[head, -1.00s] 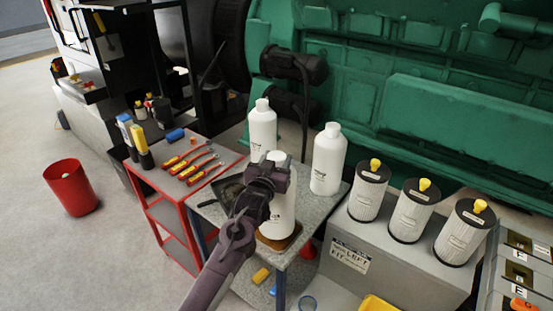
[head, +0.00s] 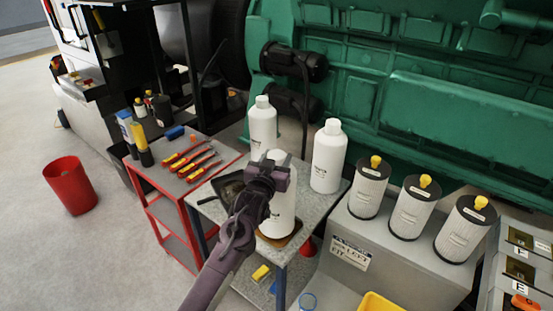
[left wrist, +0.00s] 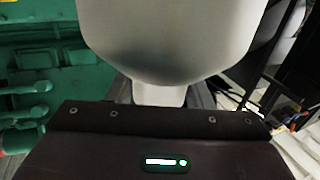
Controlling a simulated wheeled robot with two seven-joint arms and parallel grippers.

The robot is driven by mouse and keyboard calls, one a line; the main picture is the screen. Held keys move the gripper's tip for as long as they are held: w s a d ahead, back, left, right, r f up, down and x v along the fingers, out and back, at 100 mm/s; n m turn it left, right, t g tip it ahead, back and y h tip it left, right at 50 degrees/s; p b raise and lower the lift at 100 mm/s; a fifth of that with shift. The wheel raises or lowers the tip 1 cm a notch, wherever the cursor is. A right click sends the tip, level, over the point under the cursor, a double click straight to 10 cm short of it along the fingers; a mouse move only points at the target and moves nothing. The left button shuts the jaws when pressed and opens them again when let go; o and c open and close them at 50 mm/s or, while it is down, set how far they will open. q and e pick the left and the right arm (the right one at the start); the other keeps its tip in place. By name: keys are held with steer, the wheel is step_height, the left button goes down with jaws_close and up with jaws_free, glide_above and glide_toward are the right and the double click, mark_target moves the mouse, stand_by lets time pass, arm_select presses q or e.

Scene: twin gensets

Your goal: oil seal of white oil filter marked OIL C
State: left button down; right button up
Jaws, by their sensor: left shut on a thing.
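Three white pleated filters with black ends and yellow tops stand on a grey box: left (head: 370,189), middle (head: 415,211) and right (head: 463,231). Their markings are too small to read, so I cannot tell which is OIL C. My left gripper (head: 270,172) is at the top of the front white bottle (head: 284,212) on the small grey table, and shut on it. In the left wrist view, a large white rounded body (left wrist: 170,40) narrows to a neck at the gripper. The gripper hides part of the bottle. My right gripper is not in view.
Two more white bottles (head: 262,124) (head: 327,160) stand close behind on the table (head: 312,218). A red cart (head: 160,190) with several tools is left of it. The green engine (head: 430,85) blocks the back. A red bin (head: 71,186) stands on open floor.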

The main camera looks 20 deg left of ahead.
arm_select(q)
steer(key=shift+f+b, duration=0.35)
steer(key=shift+f, duration=0.1)
stand_by(1.4)
steer(key=shift+r+p, duration=1.1)
steer(key=shift+r, duration=0.25)
steer(key=shift+r+p, duration=1.9)
steer(key=shift+r, duration=0.45)
steer(key=shift+f, duration=0.15)
